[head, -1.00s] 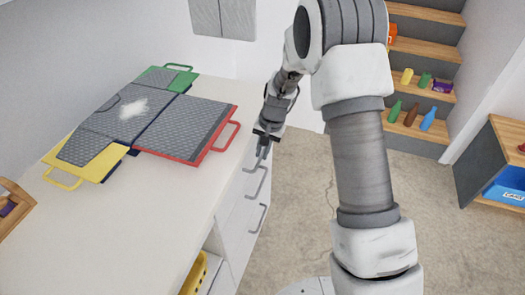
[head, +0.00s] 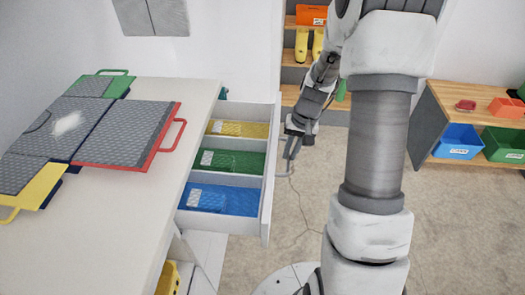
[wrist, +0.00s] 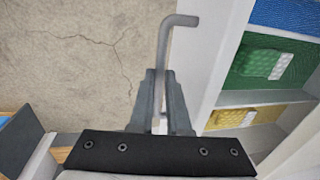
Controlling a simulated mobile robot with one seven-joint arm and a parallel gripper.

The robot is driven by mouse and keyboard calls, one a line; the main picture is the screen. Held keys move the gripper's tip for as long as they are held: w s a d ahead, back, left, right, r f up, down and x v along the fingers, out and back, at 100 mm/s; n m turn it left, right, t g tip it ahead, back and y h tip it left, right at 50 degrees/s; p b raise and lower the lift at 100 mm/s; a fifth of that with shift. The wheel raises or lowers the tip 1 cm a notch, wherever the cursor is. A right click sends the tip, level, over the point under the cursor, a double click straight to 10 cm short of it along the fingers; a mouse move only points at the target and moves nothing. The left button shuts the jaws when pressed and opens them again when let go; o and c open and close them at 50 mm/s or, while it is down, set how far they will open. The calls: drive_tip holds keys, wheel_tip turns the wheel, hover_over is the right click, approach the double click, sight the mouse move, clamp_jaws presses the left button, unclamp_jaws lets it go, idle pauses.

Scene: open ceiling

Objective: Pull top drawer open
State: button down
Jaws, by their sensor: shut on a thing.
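The top drawer (head: 268,185) stands pulled out from the white counter unit, with its inside open to view. Its grey bar handle (head: 291,163) is on the outer face of the drawer front. My gripper (head: 293,138) is at the far end of this handle. In the wrist view, my gripper's two fingers (wrist: 160,95) are closed around the handle (wrist: 164,42), whose bent free end sticks out beyond them. The drawer's front panel (wrist: 207,65) is just right of the fingers there.
The drawer holds yellow (head: 240,129), green (head: 228,162) and blue (head: 232,200) textured inserts in separate compartments. The white countertop (head: 110,225) carries a red-handled panel (head: 125,133). A wooden shelf (head: 440,100) with bins stands right. Concrete floor (head: 310,210) is clear beside the drawer.

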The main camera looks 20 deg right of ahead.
drive_tip(key=s+d+b, duration=0.1)
drive_tip(key=s+d, duration=0.3)
drive_tip(key=d, duration=0.7)
drive_tip(key=shift+s+d, duration=0.35)
drive_tip(key=c, duration=1.2)
unclamp_jaws()
drive_tip(key=shift+o, duration=0.2)
drive_tip(key=s+d+r+p, duration=0.1)
drive_tip(key=d+r+p, duration=0.2)
drive_tip(key=r, duration=1.4)
drive_tip(key=shift+r, duration=0.15)
